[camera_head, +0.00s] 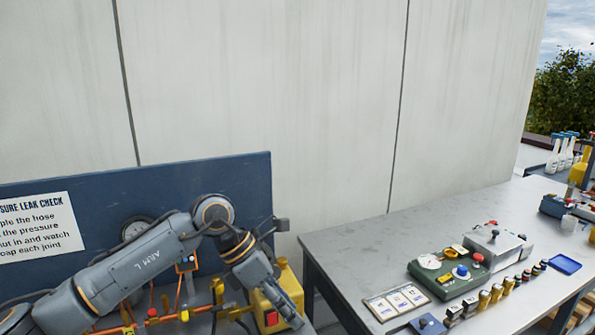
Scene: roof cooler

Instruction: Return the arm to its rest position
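My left arm (145,258), marked ARM L, reaches in from the lower left and bends down at its wrist. My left gripper (288,308) points down and to the right, in front of a yellow box with a red button (270,319). I cannot tell whether its fingers are open or shut, and I see nothing clearly held in it. My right arm and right gripper are not in view.
A blue panel (90,180) with a leak check sign (38,232), a gauge (137,228) and orange pipes stands behind the arm. A grey table (380,245) at right holds a green device (449,272), a grey box and several small fittings. Its left rear is clear.

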